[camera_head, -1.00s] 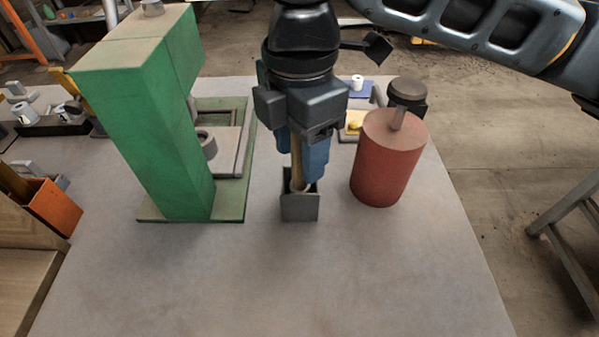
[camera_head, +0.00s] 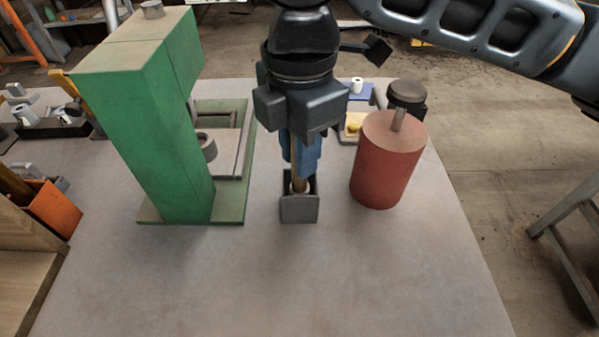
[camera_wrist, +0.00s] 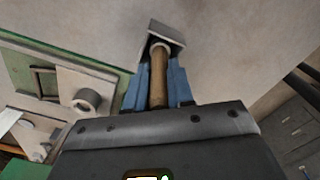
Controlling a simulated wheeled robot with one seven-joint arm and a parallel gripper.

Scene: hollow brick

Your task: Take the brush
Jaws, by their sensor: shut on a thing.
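The brush (camera_head: 299,180) stands upright with its wooden handle up and its lower end inside a small grey open-topped holder (camera_head: 299,210). My gripper (camera_head: 303,164) comes down from above and is shut on the handle. In the wrist view, the blue fingers lie on both sides of the brush handle (camera_wrist: 158,80), and the holder (camera_wrist: 167,34) is just beyond their tips. The bristles are hidden in the holder.
A tall green machine (camera_head: 150,120) stands left of the holder. A red cylinder (camera_head: 386,165) with a dark knob stands close on the right. An orange bin (camera_head: 50,208) is at the far left. The front of the grey table (camera_head: 290,290) is clear.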

